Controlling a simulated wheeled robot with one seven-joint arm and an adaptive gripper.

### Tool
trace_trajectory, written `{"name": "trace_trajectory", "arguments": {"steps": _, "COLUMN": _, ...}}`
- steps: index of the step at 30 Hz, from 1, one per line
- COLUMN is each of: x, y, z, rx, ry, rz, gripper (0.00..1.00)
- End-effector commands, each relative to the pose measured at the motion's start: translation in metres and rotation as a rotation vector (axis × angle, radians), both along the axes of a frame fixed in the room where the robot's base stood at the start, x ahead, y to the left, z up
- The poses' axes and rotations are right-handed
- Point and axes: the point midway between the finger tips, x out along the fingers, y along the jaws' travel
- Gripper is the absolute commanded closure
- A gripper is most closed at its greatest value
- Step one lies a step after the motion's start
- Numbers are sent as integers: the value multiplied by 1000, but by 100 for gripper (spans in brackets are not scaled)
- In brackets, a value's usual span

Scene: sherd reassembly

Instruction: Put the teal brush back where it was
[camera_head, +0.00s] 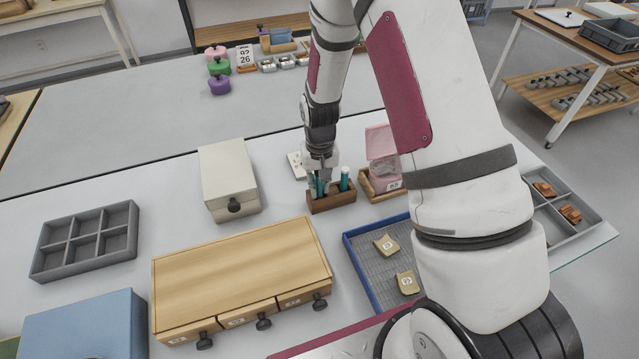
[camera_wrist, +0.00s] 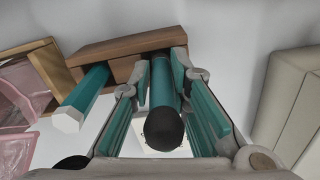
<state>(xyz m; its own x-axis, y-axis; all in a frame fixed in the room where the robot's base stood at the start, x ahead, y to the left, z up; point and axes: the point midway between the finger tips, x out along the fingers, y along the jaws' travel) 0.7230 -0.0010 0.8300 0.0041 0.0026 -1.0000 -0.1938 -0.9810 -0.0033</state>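The teal brush (camera_wrist: 163,90), a teal rod with a dark round end, stands between the fingers of my gripper (camera_wrist: 162,72) in the wrist view. The finger pads lie close against both its sides and appear shut on it. Its far end meets the wooden holder (camera_wrist: 115,47), and I cannot tell how deep it sits. In the head view my gripper (camera_head: 322,176) is over the left part of the holder (camera_head: 333,202), partly covering the brush (camera_head: 320,188). A second teal rod with a pale end (camera_head: 345,176) stands in the holder's right part; it also shows in the wrist view (camera_wrist: 84,97).
A cream box (camera_head: 228,172) stands left, a wooden drawer unit (camera_head: 240,270) nearer, and a blue-edged tray (camera_head: 365,262) with sherds at front right. A white spotted card (camera_head: 295,163) lies behind.

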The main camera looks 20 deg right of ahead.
Motion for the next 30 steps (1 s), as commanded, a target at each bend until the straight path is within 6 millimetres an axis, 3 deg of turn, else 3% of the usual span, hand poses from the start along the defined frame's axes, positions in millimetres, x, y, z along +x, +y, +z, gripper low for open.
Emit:
{"name": "trace_trajectory", "arguments": {"steps": 17, "x": 0, "y": 0, "z": 3, "rx": 0, "ry": -1, "rz": 0, "gripper": 65}}
{"name": "trace_trajectory", "arguments": {"steps": 23, "x": 1, "y": 0, "z": 29, "rx": 0, "ry": -5, "rz": 1, "gripper": 65}}
{"name": "trace_trajectory", "arguments": {"steps": 30, "x": 0, "y": 0, "z": 79, "rx": 0, "ry": -4, "rz": 1, "gripper": 65}}
